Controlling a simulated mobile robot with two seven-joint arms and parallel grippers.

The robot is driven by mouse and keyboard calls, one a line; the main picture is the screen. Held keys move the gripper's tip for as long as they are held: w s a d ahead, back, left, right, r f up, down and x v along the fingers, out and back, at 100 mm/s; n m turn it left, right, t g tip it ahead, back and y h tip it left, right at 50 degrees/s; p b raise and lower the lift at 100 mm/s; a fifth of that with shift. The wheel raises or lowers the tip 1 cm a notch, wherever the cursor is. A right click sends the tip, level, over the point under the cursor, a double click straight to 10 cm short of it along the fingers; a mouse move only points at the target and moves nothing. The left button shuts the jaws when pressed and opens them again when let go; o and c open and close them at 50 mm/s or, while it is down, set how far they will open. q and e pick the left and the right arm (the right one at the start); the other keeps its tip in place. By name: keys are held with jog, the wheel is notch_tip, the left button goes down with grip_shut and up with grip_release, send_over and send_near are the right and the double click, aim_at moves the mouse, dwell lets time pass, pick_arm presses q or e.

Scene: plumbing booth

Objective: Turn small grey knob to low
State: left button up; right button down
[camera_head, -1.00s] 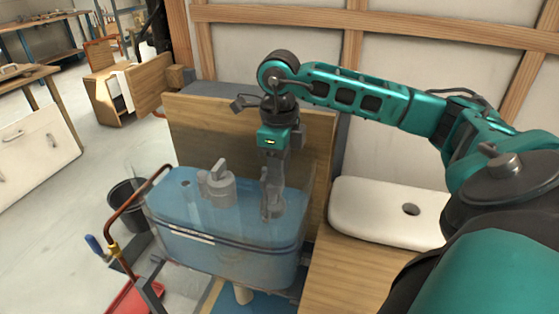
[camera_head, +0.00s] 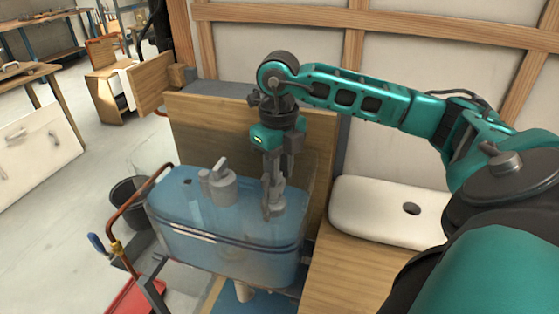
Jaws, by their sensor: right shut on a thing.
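A see-through blue toilet tank (camera_head: 225,245) stands in front of a wooden panel. My right gripper (camera_head: 273,208) reaches down from above into the tank's right part. It is shut on a small grey part there, which I take to be the small grey knob; the fingers hide most of it, so its setting cannot be read. A larger grey fitting (camera_head: 221,188) stands upright in the tank to the left of the gripper, apart from it. My left gripper is not in view.
A wooden panel (camera_head: 215,125) rises close behind the tank. A copper pipe (camera_head: 125,205), a black bucket (camera_head: 128,193) and a red tray (camera_head: 138,298) are at the left.

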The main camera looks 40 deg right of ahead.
jog(key=shift+w+d, duration=0.1)
jog(key=c, duration=1.1)
grip_release()
jog(key=shift+c, duration=0.2)
jog(key=shift+r, duration=0.1)
